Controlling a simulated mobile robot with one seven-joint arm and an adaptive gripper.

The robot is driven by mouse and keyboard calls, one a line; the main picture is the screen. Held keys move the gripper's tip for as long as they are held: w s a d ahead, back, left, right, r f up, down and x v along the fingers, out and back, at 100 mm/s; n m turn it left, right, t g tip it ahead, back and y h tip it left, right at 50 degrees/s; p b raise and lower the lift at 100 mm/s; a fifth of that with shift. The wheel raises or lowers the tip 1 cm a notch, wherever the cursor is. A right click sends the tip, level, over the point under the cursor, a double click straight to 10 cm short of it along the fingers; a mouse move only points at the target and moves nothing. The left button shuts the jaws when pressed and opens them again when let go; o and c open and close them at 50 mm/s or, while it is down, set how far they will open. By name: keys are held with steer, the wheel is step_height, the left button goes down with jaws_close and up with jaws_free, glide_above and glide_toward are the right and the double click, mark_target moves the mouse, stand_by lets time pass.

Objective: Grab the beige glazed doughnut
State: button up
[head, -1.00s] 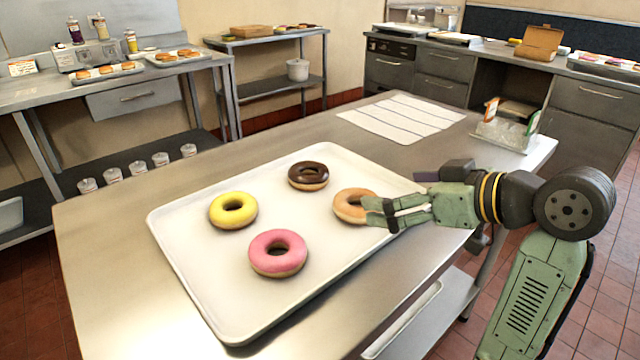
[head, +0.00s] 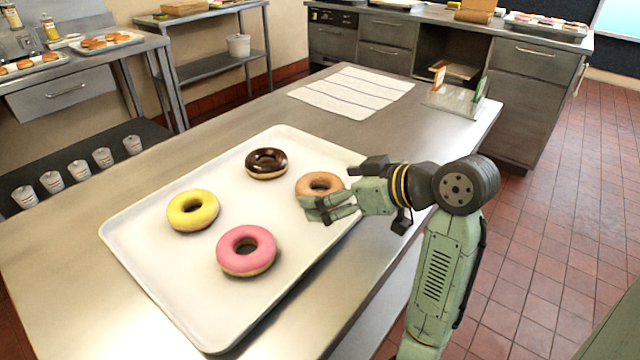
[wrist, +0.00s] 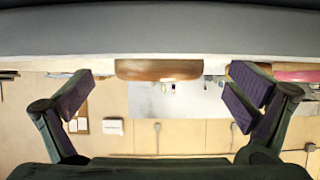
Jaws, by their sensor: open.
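The beige glazed doughnut (head: 319,184) lies on the right part of the white tray (head: 150,270). My gripper (head: 316,208) is at the near side of it, low over the tray, and its fingers overlap the doughnut's near edge in the head view. In the wrist view, which looks upside down, the beige doughnut (wrist: 160,70) is centred ahead between the two spread fingers, with a gap on each side. My gripper (wrist: 162,88) is open and empty there. Whether a finger touches the doughnut cannot be told from the head view.
A chocolate doughnut (head: 266,163), a yellow doughnut (head: 193,210) and a pink doughnut (head: 246,250) share the tray, clear of the gripper. A striped cloth (head: 352,92) and a clear holder (head: 455,100) are farther back on the steel table. Bare tray surrounds the doughnuts.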

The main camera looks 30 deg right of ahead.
steer(key=shift+x, duration=0.85)
steer(key=shift+c, duration=0.3)
steer(key=c, duration=1.2)
